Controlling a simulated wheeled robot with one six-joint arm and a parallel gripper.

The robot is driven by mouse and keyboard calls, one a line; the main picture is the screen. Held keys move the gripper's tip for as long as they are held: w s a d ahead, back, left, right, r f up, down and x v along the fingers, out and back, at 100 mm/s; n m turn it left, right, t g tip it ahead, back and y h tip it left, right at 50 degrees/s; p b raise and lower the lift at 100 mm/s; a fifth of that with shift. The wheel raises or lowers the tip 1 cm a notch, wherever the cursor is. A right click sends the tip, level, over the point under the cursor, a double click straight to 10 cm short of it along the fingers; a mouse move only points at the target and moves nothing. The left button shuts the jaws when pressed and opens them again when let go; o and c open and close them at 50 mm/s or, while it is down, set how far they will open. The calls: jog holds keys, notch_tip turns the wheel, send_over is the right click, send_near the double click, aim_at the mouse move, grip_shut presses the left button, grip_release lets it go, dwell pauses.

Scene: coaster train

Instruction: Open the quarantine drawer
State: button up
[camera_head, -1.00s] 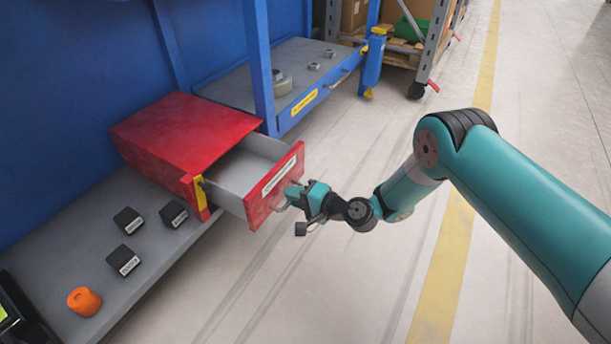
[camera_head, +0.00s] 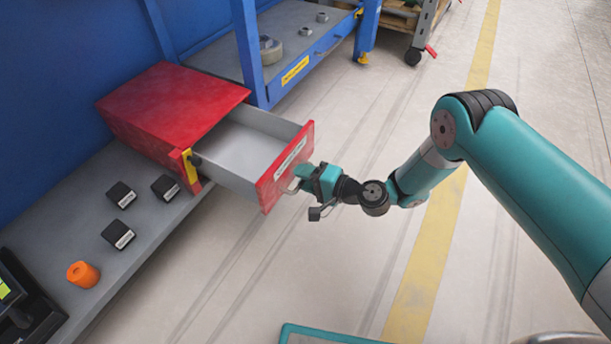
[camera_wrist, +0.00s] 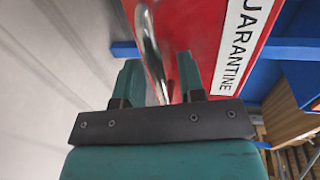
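The quarantine drawer (camera_head: 285,169) is a grey tray with a red front in a red cabinet (camera_head: 165,105). It stands well out from the cabinet, and its empty-looking inside shows. Its white label is partly readable in the wrist view (camera_wrist: 238,45). My gripper (camera_head: 304,180) is at the drawer's front. Finger contact is partly hidden.
Several black labelled blocks (camera_head: 119,234) and an orange cylinder (camera_head: 83,274) stand on the grey bench (camera_head: 75,215) at left. A blue post (camera_head: 248,50) rises behind the cabinet. A wheeled rack (camera_head: 424,30) stands at the back. The floor right of the drawer is clear.

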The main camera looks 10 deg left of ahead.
jog(key=shift+d, duration=0.1)
jog(key=p+v, duration=0.9)
jog(key=v, duration=0.8)
jog(key=shift+s, duration=0.1)
notch_tip(320, 180, up, 27)
jog(key=a+n+g+h+p, duration=0.2)
jog(key=n+g+h, duration=0.3)
jog(key=n, duration=0.4)
jog(key=s+d+r+n+h+p, duration=0.1)
jog(key=s+d+r+h+p, duration=0.15)
jog(key=s+d+r, duration=0.45)
jog(key=s+d+r+n+h+p, duration=0.1)
jog(key=s+d+r+h, duration=0.25)
jog(key=s+r, duration=0.8)
notch_tip(320, 180, up, 36)
jog(key=p, duration=3.6)
jog(key=shift+r, duration=0.15)
